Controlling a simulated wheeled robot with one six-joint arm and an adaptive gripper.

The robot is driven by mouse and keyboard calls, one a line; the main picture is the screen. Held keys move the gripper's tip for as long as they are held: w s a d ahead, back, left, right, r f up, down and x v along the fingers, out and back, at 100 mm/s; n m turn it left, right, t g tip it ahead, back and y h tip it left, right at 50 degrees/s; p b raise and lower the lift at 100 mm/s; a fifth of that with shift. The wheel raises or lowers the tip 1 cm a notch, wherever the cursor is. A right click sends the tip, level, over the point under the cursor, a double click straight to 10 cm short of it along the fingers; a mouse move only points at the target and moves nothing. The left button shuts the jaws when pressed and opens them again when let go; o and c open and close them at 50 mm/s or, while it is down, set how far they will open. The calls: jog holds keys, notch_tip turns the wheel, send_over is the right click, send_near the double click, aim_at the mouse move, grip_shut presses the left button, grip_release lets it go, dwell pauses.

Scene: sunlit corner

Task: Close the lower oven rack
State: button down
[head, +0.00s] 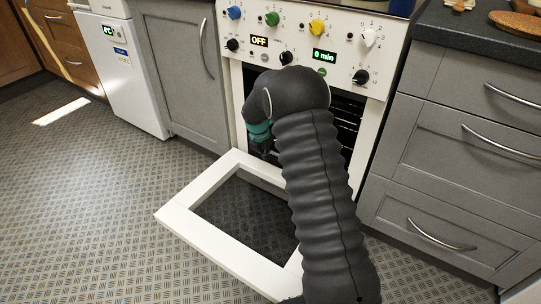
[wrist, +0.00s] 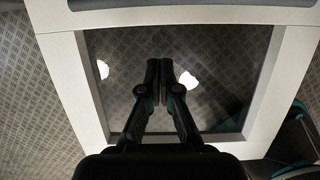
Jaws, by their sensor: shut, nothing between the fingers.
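The white oven (head: 371,80) stands with its door (head: 180,212) folded down, the dark glass facing up. The wrist view looks down on this door (wrist: 67,88) and its window. Dark rack bars (head: 347,118) show inside the cavity, right of my arm. My arm hides much of the opening, so I cannot tell the lower rack from the others or how far it is out. My gripper (head: 265,147) is at the front left of the opening, partly hidden by my wrist. In the wrist view my gripper (wrist: 159,66) is shut and empty, above the door glass.
Grey drawers (head: 445,160) stand close on the oven's right and a grey cupboard (head: 186,70) on its left. A white appliance (head: 122,80) is further left. The open door juts into the floor space. The patterned floor (head: 85,195) at left is clear.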

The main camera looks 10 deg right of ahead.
jog(key=d+v, duration=0.1)
jog(key=v, duration=0.7)
notch_tip(320, 180, down, 10)
jog(key=w+n+h+b, duration=0.2)
jog(key=n+h+b, duration=0.2)
jog(key=n+h, duration=0.4)
jog(key=w+a+f+n+t+h+b, duration=0.3)
jog(key=w+a+n+t, duration=0.4)
jog(key=a+n+t, duration=0.35)
jog(key=b+x, duration=0.1)
jog(key=x, duration=1.2)
jog(key=shift+w+r, duration=0.25)
jog(key=shift+w, duration=0.2)
jog(key=shift+m+t, duration=0.25)
